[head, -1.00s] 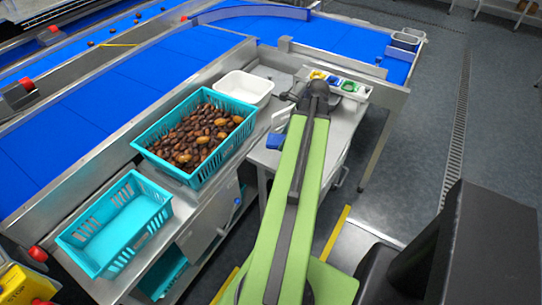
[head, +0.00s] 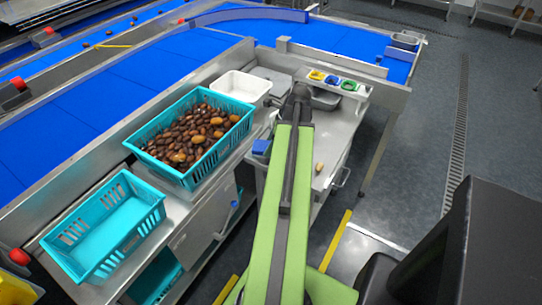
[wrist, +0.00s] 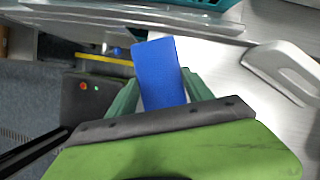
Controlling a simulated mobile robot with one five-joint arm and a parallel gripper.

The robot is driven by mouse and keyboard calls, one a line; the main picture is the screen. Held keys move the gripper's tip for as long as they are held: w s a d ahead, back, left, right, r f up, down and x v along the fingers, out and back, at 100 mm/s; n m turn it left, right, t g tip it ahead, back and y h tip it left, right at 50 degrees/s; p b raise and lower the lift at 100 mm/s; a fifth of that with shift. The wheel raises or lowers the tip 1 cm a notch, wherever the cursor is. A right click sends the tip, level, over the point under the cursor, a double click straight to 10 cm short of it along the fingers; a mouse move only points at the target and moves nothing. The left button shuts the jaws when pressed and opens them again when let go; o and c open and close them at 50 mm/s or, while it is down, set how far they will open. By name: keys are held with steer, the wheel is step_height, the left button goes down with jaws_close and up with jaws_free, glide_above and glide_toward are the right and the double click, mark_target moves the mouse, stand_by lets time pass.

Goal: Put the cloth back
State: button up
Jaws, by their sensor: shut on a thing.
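The cloth is a flat blue rectangle (wrist: 158,70) in the wrist view, gripped at its near end between the green fingers of my gripper (wrist: 160,93). Its far end sticks out past the fingertips over a pale metal surface. In the head view a blue piece, apparently the same cloth (head: 261,147), shows just left of my arm at the left edge of the small steel side table (head: 335,135). My gripper's fingers are hidden behind my arm there. I cannot tell whether the cloth touches the surface.
A pale handled tool (wrist: 285,70) lies right of the cloth. A teal crate of dates (head: 150,160), an empty teal crate (head: 65,240) and a white tub (head: 243,88) stand left. A small tan piece (head: 319,167) lies on the table.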

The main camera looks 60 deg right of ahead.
steer(key=shift+f+b, duration=2.2)
steer(key=o, duration=1.2)
steer(key=shift+r, duration=0.15)
steer(key=shift+r+p, duration=0.3)
steer(key=shift+p, duration=0.1)
steer(key=p+v, duration=1)
steer(key=v, duration=0.1)
steer(key=shift+s+r, duration=0.1)
steer(key=shift+r, duration=0.05)
steer(key=shift+s+d+r+p, duration=0.1)
steer(key=shift+s+r+p, duration=0.15)
steer(key=shift+p, duration=0.25)
steer(key=shift+f, duration=0.1)
